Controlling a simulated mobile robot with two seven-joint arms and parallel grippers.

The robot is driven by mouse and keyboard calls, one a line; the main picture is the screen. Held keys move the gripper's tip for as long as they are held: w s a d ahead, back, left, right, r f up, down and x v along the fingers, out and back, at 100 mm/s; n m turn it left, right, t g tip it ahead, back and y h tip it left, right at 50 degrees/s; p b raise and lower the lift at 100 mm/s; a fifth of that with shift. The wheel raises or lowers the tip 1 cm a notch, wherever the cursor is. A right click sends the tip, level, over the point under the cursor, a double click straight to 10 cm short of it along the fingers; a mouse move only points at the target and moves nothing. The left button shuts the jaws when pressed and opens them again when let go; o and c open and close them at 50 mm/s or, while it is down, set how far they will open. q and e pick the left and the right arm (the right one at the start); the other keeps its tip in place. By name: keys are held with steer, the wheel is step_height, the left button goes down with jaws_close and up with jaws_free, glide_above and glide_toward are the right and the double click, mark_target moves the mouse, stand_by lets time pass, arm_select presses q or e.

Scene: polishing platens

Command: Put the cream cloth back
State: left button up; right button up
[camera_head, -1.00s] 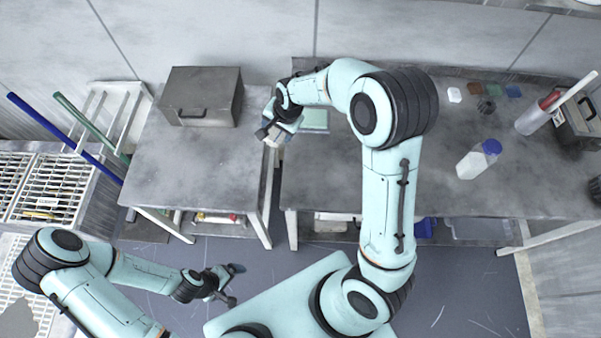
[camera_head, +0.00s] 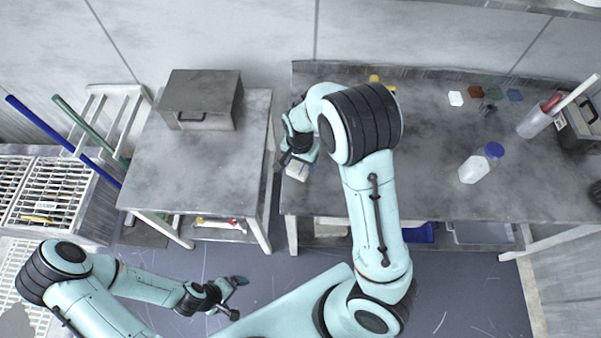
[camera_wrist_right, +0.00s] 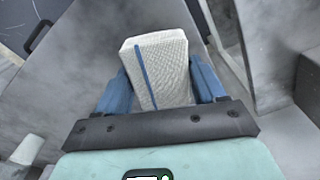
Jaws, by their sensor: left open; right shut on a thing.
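A folded off-white cloth (camera_wrist_right: 158,68) with a woven texture and a blue stripe, which looks like the cream cloth, is between the blue fingers of my right gripper (camera_wrist_right: 160,85) in the right wrist view. My right gripper (camera_head: 296,166) is shut on it. In the head view the cloth (camera_head: 297,171) shows as a pale patch at the left end of the long grey bench (camera_head: 400,195). I cannot tell whether it touches the bench. My left gripper (camera_head: 238,298) is open and empty, low over the floor. My right arm hides part of the bench.
A grey metal box (camera_head: 203,98) stands on the left table (camera_head: 190,165), with a narrow gap before the bench. A blue-capped bottle (camera_head: 475,168), a cylinder (camera_head: 535,122) and small coloured squares (camera_head: 475,91) are on the bench's right. The bench's middle front is clear.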

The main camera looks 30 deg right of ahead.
mark_target(300, 164)
arm_select(q)
steer(key=shift+s+f, duration=0.35)
steer(key=shift+f, duration=0.05)
arm_select(e)
steer(key=shift+w+f, duration=0.1)
steer(key=shift+f, duration=3.25)
steer(key=shift+f+b, duration=0.2)
steer(key=shift+b, duration=0.1)
steer(key=o, duration=1.1)
arm_select(q)
steer(key=shift+s, duration=0.1)
arm_select(e)
steer(key=shift+r, duration=0.1)
steer(key=shift+r, duration=0.15)
steer(key=r, duration=0.6)
steer(key=r+p, duration=0.1)
steer(key=r, duration=0.5)
steer(key=shift+a, duration=0.2)
arm_select(q)
steer(key=shift+w+r, duration=0.8)
steer(key=shift+w, duration=0.15)
